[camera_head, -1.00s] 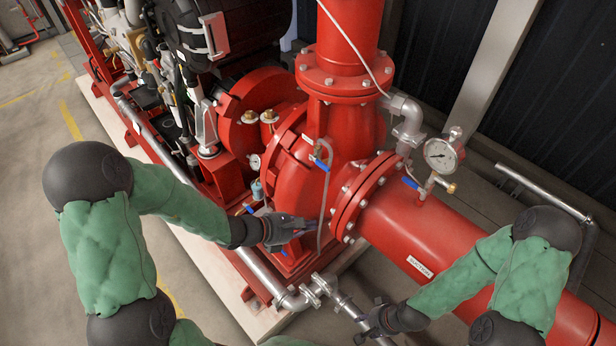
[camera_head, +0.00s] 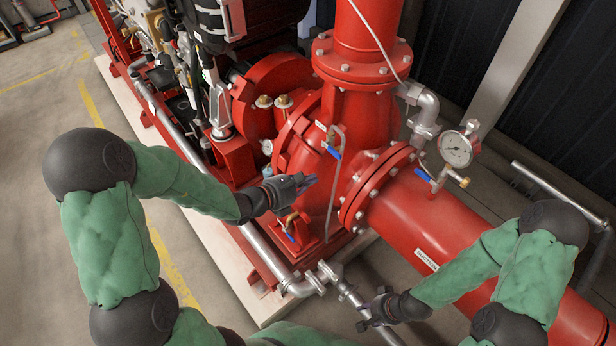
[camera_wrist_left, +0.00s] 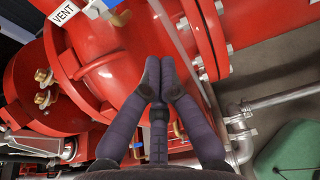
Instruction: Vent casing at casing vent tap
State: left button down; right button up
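The casing vent tap has a blue lever (camera_head: 333,150) high on the red pump casing (camera_head: 306,150), with a clear tube running down from it. In the left wrist view a white VENT label (camera_wrist_left: 64,12) and part of the blue lever (camera_wrist_left: 98,8) show at the top edge. My left gripper (camera_head: 310,181) is in front of the casing, below the tap and apart from it. In the left wrist view its fingertips (camera_wrist_left: 160,62) are together with nothing between them. My right gripper (camera_head: 362,318) is low by the silver pipe; its fingers are too small to judge.
A pressure gauge (camera_head: 457,149) with a blue-handled valve stands on the red suction pipe (camera_head: 420,215). Another blue lever (camera_head: 290,237) is low on the casing beneath my left gripper. Silver pipework (camera_head: 325,275) runs along the front of the base. Open floor lies at left.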

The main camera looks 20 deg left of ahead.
aim_at(331, 150)
pick_arm(q)
jog(key=b+x, duration=0.2)
jog(key=x, duration=0.5)
jog(key=shift+w+d+f, duration=0.2)
jog(key=shift+f, duration=0.05)
notch_tip(331, 150, up, 4)
jog(key=shift+w+r, duration=0.1)
